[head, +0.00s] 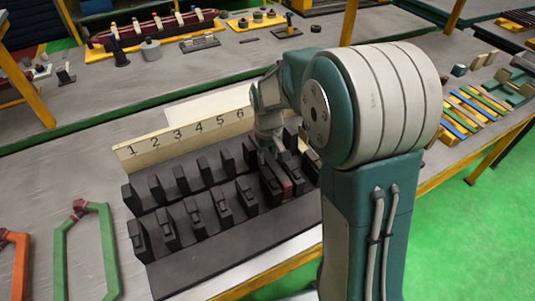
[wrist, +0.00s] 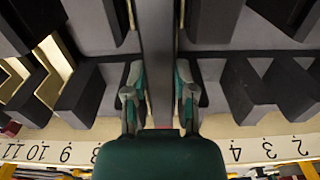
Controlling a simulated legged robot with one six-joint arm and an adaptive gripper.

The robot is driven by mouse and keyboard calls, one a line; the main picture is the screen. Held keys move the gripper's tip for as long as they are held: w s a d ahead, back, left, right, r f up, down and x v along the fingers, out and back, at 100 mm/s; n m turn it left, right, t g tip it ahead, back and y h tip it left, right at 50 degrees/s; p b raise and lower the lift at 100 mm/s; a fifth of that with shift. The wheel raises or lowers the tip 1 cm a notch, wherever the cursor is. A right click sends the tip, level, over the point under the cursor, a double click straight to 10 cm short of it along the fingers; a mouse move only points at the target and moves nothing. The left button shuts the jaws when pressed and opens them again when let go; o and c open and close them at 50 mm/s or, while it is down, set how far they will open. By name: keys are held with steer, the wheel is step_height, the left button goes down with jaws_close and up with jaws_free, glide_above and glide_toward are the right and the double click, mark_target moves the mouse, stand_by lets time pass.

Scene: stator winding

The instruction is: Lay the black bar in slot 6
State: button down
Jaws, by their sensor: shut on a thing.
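The black bar (wrist: 157,50) runs up the middle of the wrist view, between the two fingers of my gripper (wrist: 159,95). My gripper is shut on it, over the slotted dark block (head: 190,267). The bar lies between rows of dark teeth, in line with the slots; I cannot tell whether it rests on the slot floor. The pale number board (head: 180,142) reads 1 to 6 in the head view, with my arm hiding the rest. In the wrist view my gripper covers the numbers around 5 and 6. The gripper tips are mostly hidden in the head view.
Green (head: 88,255) and orange (head: 14,265) coil frames lie at the left. Blue and yellow strips (head: 468,108) lie on the right. A back bench carries a long dark red part (head: 155,30) and small tools. Teeth stand close on both sides of my fingers.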

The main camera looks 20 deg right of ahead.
mark_target(268, 156)
steer(key=shift+f, duration=0.35)
steer(key=shift+c, duration=1.8)
jaws_free()
steer(key=shift+r, duration=0.95)
steer(key=shift+r, duration=3.6)
